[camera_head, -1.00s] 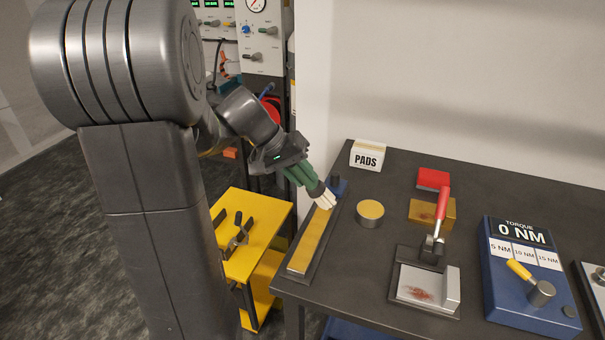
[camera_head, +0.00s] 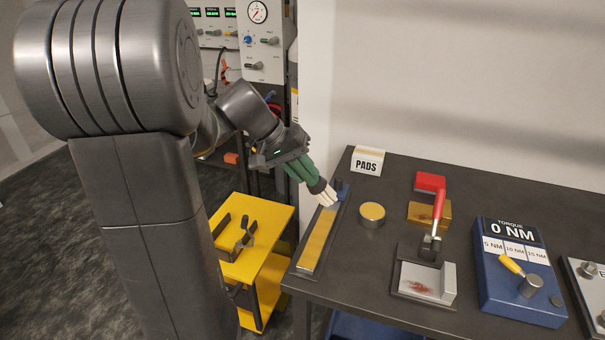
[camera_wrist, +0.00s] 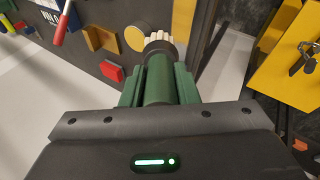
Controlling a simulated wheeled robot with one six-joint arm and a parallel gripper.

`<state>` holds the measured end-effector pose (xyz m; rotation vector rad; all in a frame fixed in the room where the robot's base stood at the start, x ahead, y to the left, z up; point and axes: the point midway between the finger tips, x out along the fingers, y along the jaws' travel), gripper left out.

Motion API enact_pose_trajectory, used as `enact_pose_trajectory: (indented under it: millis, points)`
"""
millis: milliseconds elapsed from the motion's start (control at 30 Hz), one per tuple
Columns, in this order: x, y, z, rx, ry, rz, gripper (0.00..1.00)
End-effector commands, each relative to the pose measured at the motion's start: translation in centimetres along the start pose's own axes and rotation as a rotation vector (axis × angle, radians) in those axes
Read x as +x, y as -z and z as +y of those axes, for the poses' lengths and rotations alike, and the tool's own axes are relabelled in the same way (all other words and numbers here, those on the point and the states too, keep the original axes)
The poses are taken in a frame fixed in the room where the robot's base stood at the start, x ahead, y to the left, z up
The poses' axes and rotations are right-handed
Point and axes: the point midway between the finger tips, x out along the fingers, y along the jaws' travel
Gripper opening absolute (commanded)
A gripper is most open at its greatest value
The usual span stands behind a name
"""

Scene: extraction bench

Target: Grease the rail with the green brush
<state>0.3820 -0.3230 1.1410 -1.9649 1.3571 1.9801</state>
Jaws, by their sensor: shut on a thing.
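My gripper (camera_head: 309,174) is shut on the green brush and holds it tilted, bristles down and forward. The brush has a green handle (camera_head: 302,171), a black collar and pale bristles (camera_head: 328,197). In the wrist view the handle (camera_wrist: 158,80) sits between the fingers, with bristles (camera_wrist: 158,37) beyond. The rail lies in a dark base along the bench's left edge.
A round brass-topped tin (camera_head: 372,214) stands right of the rail, and a PADS box (camera_head: 368,161) behind it. A red-handled tool (camera_head: 438,212), a stained block (camera_head: 425,282) and a blue torque box (camera_head: 515,285) are farther right. A yellow cart (camera_head: 268,222) stands left of the bench.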

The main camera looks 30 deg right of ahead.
Motion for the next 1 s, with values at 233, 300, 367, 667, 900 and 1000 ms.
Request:
enact_pose_trajectory:
  millis: [233, 300, 367, 667, 900, 1000]
  points:
    - [-1.9, 0.4, 1.3, -0.002, 0.001, 0.002, 0.05]
    - [-2.0, 0.5, 1.4, -0.003, 0.001, 0.002, 0.05]
    - [-2.0, 0.5, 1.4, -0.004, 0.001, 0.002, 0.05]
    - [-1.9, 0.5, 1.0, -0.008, 0.001, 0.004, 0.05]
    - [-1.8, 2.2, -6.6, -0.099, 0.008, 0.062, 0.05]
    - [-1.9, 2.7, -12.6, -0.165, 0.017, 0.109, 0.05]
